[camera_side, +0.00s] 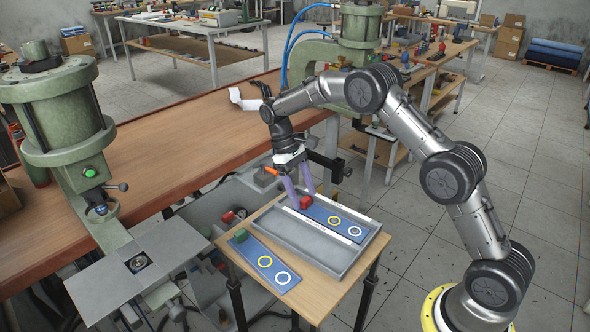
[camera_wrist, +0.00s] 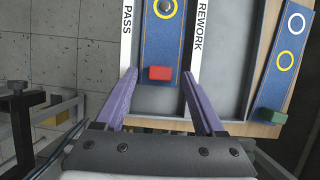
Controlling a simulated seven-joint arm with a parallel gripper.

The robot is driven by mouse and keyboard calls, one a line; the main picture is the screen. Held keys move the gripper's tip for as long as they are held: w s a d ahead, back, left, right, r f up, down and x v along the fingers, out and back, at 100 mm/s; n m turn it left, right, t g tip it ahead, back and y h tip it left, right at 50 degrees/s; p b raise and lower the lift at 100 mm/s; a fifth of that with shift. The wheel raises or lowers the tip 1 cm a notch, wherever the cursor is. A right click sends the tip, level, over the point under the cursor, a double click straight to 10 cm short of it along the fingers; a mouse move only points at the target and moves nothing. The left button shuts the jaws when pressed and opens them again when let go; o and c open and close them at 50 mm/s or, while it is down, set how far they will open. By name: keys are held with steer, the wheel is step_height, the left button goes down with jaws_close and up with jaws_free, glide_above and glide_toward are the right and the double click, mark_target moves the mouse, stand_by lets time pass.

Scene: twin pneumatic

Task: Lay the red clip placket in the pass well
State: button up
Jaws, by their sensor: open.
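The red clip placket is a blue strip (camera_side: 319,212) with a red clip at one end and a yellow and a white ring. It lies in the grey tray (camera_side: 322,272). In the wrist view, the placket (camera_wrist: 160,45) lies slightly askew between the white strip marked PASS (camera_wrist: 127,35) and the one marked REWORK (camera_wrist: 197,35). My gripper (camera_side: 306,197) is open at the placket's red end. Its purple fingers (camera_wrist: 159,76) stand either side of the placket, with gaps visible. Contact with the tray floor is unclear.
A green clip placket (camera_side: 264,261) lies on the small wooden table (camera_side: 325,298) beside the tray; it also shows in the wrist view (camera_wrist: 276,85). The tray part beyond the REWORK strip is bare. A green press (camera_side: 62,125) and wooden bench stand at left.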

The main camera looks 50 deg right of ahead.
steer(key=v, duration=1.2)
steer(key=s+a+r+t, duration=0.1)
steer(key=s+r, duration=0.1)
steer(key=r, duration=0.5)
steer(key=s+r+t, duration=0.1)
steer(key=s+r, duration=0.2)
steer(key=r, duration=0.3)
steer(key=s+a+r+t, duration=0.2)
steer(key=s+r+t, duration=0.1)
steer(key=s, duration=0.8)
steer(key=s+a+r+t, duration=0.2)
steer(key=s+r, duration=0.2)
steer(key=s, duration=0.6)
steer(key=s+f+t, duration=0.3)
steer(key=s+f, duration=0.5)
steer(key=f, duration=0.5)
steer(key=shift+s+a+m, duration=0.25)
steer(key=shift+a+m, duration=0.05)
steer(key=shift+a, duration=0.1)
